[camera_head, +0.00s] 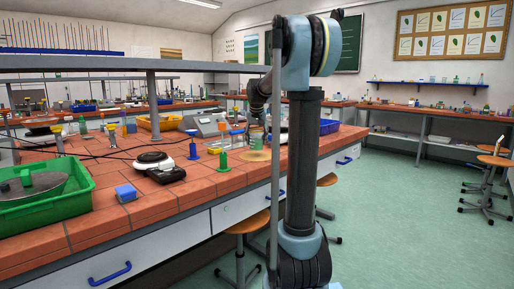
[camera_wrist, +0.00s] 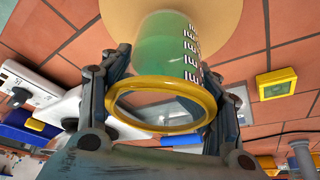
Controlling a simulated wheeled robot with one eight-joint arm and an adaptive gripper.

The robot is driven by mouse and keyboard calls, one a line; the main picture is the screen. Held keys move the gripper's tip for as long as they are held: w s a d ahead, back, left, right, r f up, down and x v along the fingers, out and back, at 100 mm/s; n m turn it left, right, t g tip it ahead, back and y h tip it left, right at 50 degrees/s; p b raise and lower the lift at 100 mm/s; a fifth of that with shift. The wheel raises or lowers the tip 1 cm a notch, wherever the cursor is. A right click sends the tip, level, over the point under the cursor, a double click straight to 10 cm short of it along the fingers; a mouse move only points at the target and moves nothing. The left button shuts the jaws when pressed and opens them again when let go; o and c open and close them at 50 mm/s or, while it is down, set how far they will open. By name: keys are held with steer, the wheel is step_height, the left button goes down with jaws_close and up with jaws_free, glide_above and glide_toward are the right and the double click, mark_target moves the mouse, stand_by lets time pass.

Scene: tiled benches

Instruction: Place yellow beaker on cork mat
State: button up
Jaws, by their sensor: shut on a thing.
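The yellow beaker (camera_wrist: 165,62) has a yellow rim, clear walls with white markings and a green tint inside. My gripper (camera_wrist: 163,85) is shut on it, one finger on each side, in the wrist view. In the head view the beaker (camera_head: 257,141) is upright below my gripper (camera_head: 257,118), near the bench's front edge. The round tan cork mat (camera_head: 257,156) lies on the tiles directly beneath the beaker. It also shows behind the beaker's base in the wrist view (camera_wrist: 222,18). I cannot tell whether the base touches the mat.
A green bottle (camera_head: 223,161) and a blue stand (camera_head: 193,150) are left of the mat. A yellow square block (camera_wrist: 276,83) lies on the tiles beside the mat.

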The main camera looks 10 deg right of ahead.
mark_target(256, 144)
steer(key=shift+f, duration=1.6)
steer(key=o, duration=1.4)
